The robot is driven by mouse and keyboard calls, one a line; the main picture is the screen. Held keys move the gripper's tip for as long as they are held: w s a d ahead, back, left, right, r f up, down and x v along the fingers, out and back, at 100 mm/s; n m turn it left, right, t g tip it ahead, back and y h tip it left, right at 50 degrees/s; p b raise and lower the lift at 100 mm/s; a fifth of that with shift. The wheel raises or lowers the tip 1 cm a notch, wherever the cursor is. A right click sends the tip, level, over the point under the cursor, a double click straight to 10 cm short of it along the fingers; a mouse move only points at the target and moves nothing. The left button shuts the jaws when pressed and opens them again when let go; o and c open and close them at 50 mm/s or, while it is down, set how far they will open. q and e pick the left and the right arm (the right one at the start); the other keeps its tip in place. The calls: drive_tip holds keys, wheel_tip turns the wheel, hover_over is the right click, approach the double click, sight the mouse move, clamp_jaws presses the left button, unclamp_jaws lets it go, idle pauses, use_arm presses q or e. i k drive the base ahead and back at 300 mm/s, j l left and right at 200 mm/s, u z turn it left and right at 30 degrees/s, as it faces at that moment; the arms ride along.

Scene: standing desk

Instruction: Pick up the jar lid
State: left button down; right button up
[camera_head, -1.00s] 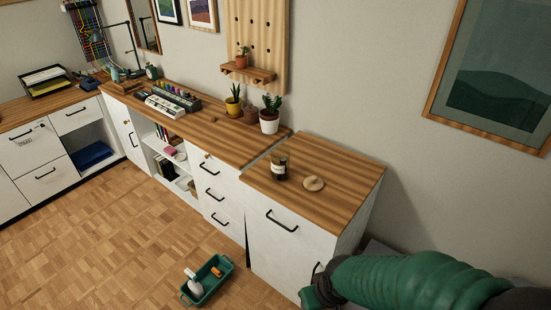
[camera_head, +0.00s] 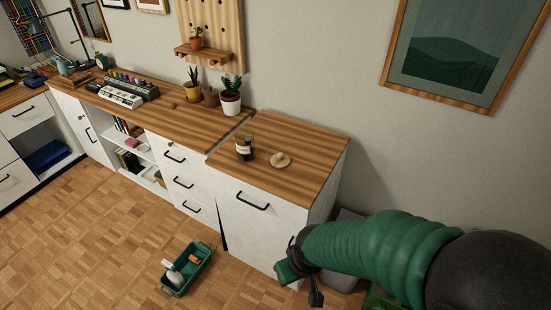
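The jar lid (camera_head: 281,160) is a round, pale wooden disc with a small knob. It lies on the wooden top of the white cabinet (camera_head: 300,140) at the right end of the counter. A dark glass jar (camera_head: 244,148) with a light label stands just left of the lid, apart from it. My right arm, in a green ribbed sleeve, comes in from the lower right. Its dark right gripper (camera_head: 300,279) is low in front of the cabinet, well below and apart from the lid. Its fingers are too small and dark to read. My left gripper does not show.
Potted plants (camera_head: 230,95) stand on the longer counter left of the cabinet. A green caddy (camera_head: 187,268) with bottles sits on the parquet floor. A grey box (camera_head: 345,225) is on the floor right of the cabinet. The cabinet top around the lid is mostly clear.

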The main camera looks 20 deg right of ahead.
sight(280, 160)
drive_tip(key=i+z, duration=0.15)
drive_tip(key=i, duration=1)
